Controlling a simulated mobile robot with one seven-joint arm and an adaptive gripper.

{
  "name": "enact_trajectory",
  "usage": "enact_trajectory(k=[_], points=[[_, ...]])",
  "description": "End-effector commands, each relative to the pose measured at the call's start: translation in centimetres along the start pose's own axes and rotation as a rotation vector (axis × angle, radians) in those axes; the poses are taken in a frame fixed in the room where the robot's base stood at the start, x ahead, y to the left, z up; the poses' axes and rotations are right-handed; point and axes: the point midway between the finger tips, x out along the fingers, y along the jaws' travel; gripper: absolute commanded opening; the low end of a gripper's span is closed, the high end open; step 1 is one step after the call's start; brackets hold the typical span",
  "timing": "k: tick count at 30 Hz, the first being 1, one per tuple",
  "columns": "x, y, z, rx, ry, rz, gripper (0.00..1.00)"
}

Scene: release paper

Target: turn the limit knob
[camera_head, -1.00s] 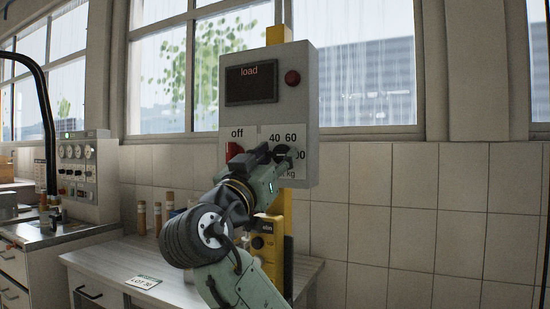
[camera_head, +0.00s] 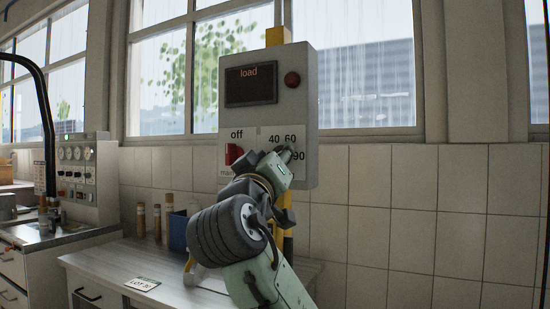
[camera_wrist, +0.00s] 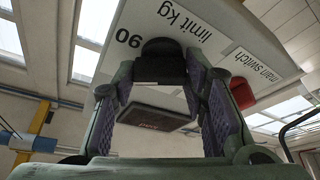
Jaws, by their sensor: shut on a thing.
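The limit knob (camera_wrist: 163,50) is a black knob on the grey control box. It shows between my fingers in the wrist view, below the upside-down "limit kg" and "90" labels. My gripper (camera_wrist: 160,75) is shut on it, one finger on each side. In the head view my gripper (camera_head: 284,157) is at the lower right of the control box (camera_head: 300,90), by the "40", "60" and "90" marks. The knob is mostly hidden there, so I cannot tell its exact setting.
A red main switch (camera_head: 234,153) sits left of the knob, under "off". The box carries a dark "load" display (camera_head: 251,84) and a red lamp (camera_head: 292,78). Below is a bench (camera_head: 110,262) with brown-capped tubes and a blue container (camera_head: 178,231). A tiled wall is behind.

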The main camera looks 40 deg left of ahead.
Motion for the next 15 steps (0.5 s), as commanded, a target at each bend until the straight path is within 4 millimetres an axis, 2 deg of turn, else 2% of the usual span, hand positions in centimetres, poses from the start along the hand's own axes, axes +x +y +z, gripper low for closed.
enact_trajectory(k=[15], points=[[0.1,0.3,-0.23,-0.372,-0.001,-0.152,0.12]])
